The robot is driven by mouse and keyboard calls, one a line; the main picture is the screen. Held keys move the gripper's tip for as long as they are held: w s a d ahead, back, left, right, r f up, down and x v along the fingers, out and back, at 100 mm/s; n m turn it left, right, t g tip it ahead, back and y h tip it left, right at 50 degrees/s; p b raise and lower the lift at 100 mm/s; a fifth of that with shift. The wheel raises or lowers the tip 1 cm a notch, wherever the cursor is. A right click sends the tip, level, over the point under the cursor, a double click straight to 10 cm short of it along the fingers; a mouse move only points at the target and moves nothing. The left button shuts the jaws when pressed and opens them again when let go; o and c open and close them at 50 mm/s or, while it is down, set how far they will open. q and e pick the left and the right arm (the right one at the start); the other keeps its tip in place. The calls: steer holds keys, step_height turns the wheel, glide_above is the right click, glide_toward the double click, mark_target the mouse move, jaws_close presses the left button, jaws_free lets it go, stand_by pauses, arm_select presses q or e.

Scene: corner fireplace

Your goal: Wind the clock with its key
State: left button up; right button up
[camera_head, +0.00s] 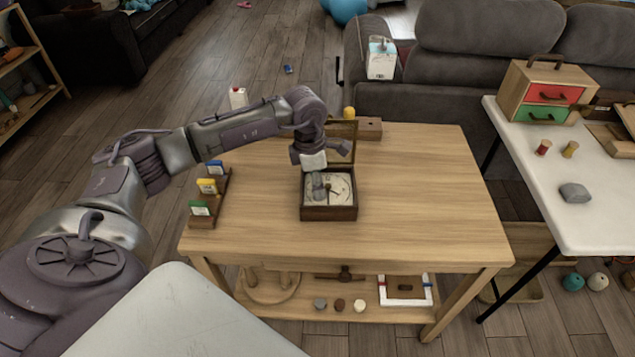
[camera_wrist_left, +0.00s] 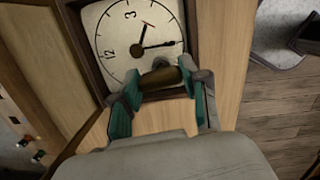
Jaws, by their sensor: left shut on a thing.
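The clock (camera_head: 341,187) is a dark wooden box with an open lid and a pale dial, lying face up on the wooden table. In the left wrist view its dial (camera_wrist_left: 118,38) shows numerals and dark hands. My left gripper (camera_head: 320,190) reaches down over the left part of the dial. In the left wrist view the left gripper (camera_wrist_left: 160,85) is shut on a brown, rounded piece, the key (camera_wrist_left: 162,80), at the lower part of the dial. The key's shaft end is hidden, so I cannot tell how it sits in the clock. My right gripper is not in view.
The wooden table (camera_head: 430,190) has clear room right of the clock. A rack (camera_head: 212,205) with coloured cards stands at its left edge, and a small wooden box (camera_head: 369,130) is behind the clock. A white table (camera_head: 560,190) stands to the right.

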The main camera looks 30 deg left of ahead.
arm_select(q)
steer(key=shift+f+m+b, duration=0.1)
steer(key=shift+m+b, duration=0.25)
steer(key=shift+m, duration=0.85)
